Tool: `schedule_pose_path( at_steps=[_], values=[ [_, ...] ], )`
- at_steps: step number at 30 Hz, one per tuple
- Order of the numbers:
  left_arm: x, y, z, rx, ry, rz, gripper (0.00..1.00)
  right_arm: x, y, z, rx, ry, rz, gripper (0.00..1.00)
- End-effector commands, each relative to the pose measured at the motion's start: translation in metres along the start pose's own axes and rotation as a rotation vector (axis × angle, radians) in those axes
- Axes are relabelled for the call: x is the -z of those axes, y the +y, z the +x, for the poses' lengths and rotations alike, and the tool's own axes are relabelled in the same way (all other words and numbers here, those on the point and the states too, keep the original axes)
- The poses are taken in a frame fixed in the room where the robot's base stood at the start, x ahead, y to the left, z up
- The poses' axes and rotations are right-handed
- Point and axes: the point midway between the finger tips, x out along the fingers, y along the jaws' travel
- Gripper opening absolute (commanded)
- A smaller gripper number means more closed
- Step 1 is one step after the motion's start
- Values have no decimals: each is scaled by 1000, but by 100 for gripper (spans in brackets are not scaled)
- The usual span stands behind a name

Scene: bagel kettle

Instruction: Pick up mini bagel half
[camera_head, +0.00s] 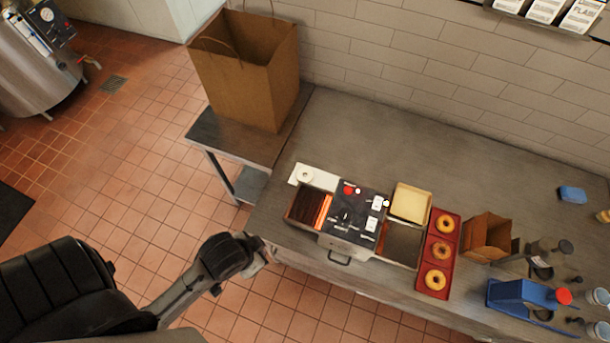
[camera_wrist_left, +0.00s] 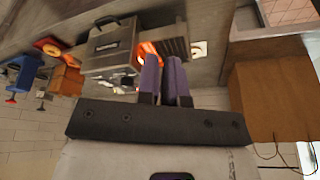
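The mini bagel half looks like a small pale ring (camera_head: 305,174) on a white board (camera_head: 325,178) at the counter's left end. It also shows small in the left wrist view (camera_wrist_left: 198,48). My left gripper (camera_head: 262,258) hangs by the counter's front edge, below and left of the toaster and apart from the bagel half. In the left wrist view its two fingers (camera_wrist_left: 165,76) stand close together with a narrow gap and nothing seen between them. My right gripper is in no view.
A conveyor toaster (camera_head: 352,218) with glowing orange elements stands before the board. A red tray (camera_head: 438,255) holds three bagels. A brown paper bag (camera_head: 245,75) stands on a lower side table (camera_head: 225,138). A small brown box (camera_head: 487,238) and a blue device (camera_head: 520,295) stand at right.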

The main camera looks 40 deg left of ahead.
Motion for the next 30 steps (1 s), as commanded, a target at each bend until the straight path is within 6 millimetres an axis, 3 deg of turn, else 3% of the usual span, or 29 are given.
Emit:
schedule_pose_path(
  at_steps=[2, 27, 30],
  values=[
    [0, 0, 0, 0, 0, 0, 15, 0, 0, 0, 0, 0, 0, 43],
    [0, 0, 0, 0, 0, 0, 96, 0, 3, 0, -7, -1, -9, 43],
    [0, 0, 0, 0, 0, 0, 100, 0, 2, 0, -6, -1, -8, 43]
  ],
)
